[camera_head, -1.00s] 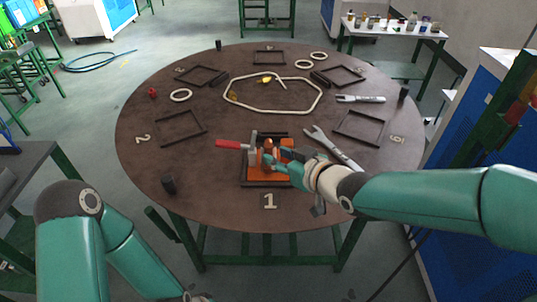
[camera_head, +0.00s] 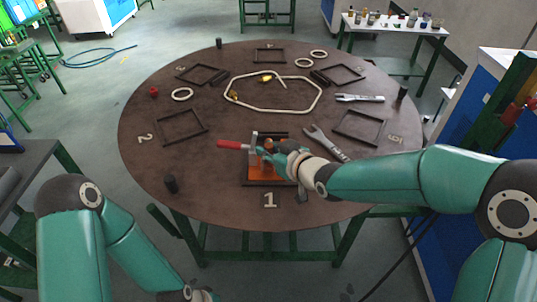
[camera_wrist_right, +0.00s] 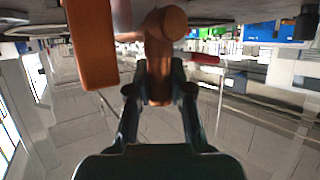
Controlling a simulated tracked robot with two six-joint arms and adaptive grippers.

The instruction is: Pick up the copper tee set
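The copper tee (camera_head: 267,147) is at the orange fixture (camera_head: 262,173) near the table's front edge. My right gripper (camera_head: 280,150) reaches it from the right. In the right wrist view, the copper tee (camera_wrist_right: 166,24) has a round end at the top and a stem running down between the fingers of my right gripper (camera_wrist_right: 158,72). The fingers flank the stem closely; whether they press on it is unclear. The red-handled clamp (camera_head: 231,144) sits just left of the tee. My left gripper (camera_head: 197,295) is only partly visible, low at the bottom edge, away from the table.
An orange block (camera_wrist_right: 92,42) stands close left of the right fingers. A wrench (camera_head: 326,142) lies right of the fixture. A bent pipe loop (camera_head: 275,110), black frames (camera_head: 180,128) and pale rings (camera_head: 181,94) lie farther back. The table's left front is mostly clear.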

